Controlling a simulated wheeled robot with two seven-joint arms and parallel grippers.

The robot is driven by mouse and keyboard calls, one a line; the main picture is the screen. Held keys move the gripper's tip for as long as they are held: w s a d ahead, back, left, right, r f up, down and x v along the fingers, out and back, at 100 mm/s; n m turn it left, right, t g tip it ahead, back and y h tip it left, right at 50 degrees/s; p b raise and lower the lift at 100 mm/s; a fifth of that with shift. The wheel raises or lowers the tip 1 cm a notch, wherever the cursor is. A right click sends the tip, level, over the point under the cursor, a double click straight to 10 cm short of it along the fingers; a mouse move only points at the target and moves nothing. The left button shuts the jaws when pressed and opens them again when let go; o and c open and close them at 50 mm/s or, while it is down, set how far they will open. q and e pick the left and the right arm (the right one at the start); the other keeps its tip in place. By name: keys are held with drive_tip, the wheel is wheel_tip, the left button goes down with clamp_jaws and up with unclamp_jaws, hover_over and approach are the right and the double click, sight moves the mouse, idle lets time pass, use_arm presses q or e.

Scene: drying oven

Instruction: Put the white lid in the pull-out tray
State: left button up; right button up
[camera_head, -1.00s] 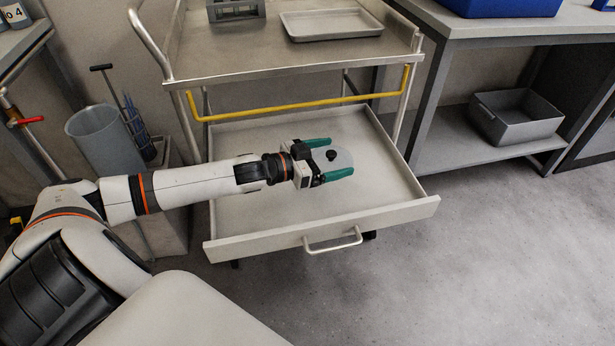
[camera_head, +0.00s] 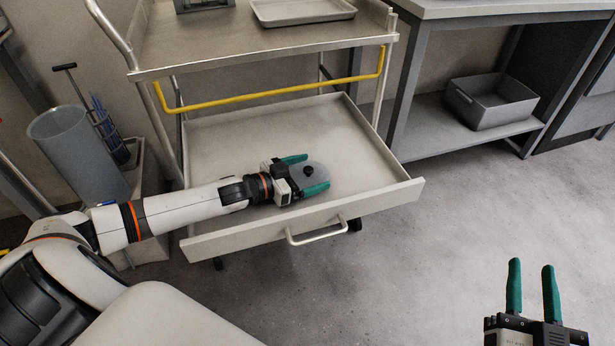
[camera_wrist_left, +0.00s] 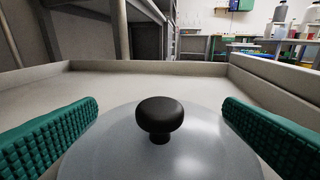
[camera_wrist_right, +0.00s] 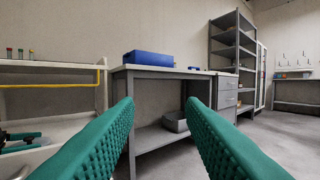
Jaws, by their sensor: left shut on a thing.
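The white lid (camera_head: 318,172) is a pale round disc with a black knob (camera_wrist_left: 160,115) on top. My left gripper (camera_head: 306,173) is shut on the lid, with its green fingers on opposite sides of the rim. It holds the lid roughly level within the outline of the pull-out tray (camera_head: 225,140); any gap to the tray floor is hard to judge. The tray is pulled out from the trolley and otherwise looks empty. My right gripper (camera_head: 531,287) is open and empty over the floor, its fingers apart in the right wrist view (camera_wrist_right: 160,120).
The trolley top (camera_head: 215,42) with a yellow rail (camera_head: 270,95) stands above the rear of the tray. A metal tray (camera_head: 300,10) lies on it. A grey bin (camera_head: 492,102) sits on the right bench's lower shelf. The floor at right is clear.

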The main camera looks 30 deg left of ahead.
use_arm(q)
drive_tip(key=shift+f, duration=0.25)
use_arm(e)
drive_tip(key=shift+s+r+t, duration=0.1)
drive_tip(key=shift+r+t, duration=0.3)
use_arm(q)
drive_tip(key=o, duration=0.7)
drive_tip(key=shift+f, duration=0.1)
drive_tip(key=shift+c, duration=0.2)
drive_tip(key=shift+r, duration=0.2)
drive_tip(key=shift+s+a, duration=0.1)
drive_tip(key=shift+s, duration=0.15)
drive_tip(key=p+v, duration=0.2)
drive_tip(key=v, duration=0.4)
drive_tip(key=shift+s+a+p, duration=0.15)
drive_tip(key=shift+s+p, duration=0.1)
drive_tip(key=shift+p, duration=0.05)
drive_tip(key=shift+s+a, duration=0.1)
drive_tip(key=shift+s, duration=0.1)
use_arm(e)
wheel_tip(320, 180, down, 10)
drive_tip(key=s+d+g+h, duration=0.2)
drive_tip(key=g, duration=0.5)
drive_tip(key=shift+r, duration=0.25)
